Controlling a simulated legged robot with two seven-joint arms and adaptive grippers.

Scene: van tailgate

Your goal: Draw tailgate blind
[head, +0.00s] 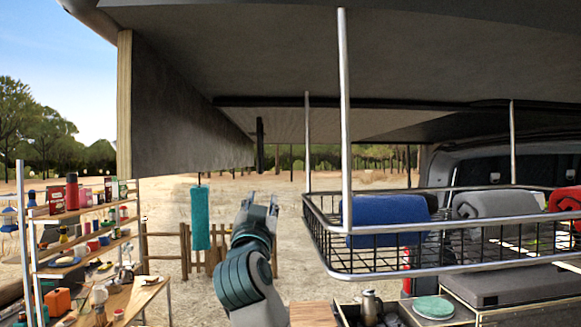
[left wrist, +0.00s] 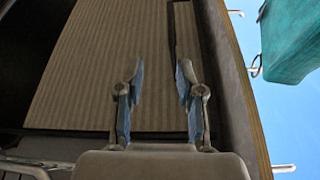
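The underside of the raised tailgate or roof (head: 300,55) spans the top of the head view as a dark grey panel. A narrow dark upright piece (head: 260,145) hangs below its far edge; I cannot tell whether it is part of the blind. No clearly drawn blind can be made out. My left gripper (head: 262,203) points up, below and apart from that piece. In the left wrist view, its two fingers (left wrist: 158,88) are spread and empty in front of a ribbed beige panel (left wrist: 100,65) with a dark strip (left wrist: 180,30). My right gripper is not in view.
A wire basket (head: 420,262) with rolled blue, grey and red cloths hangs on metal rods at the right. A teal towel (head: 200,218) hangs left of my gripper. Shelves (head: 85,210) with goods stand at the far left. A kettle (head: 371,306) stands below the basket.

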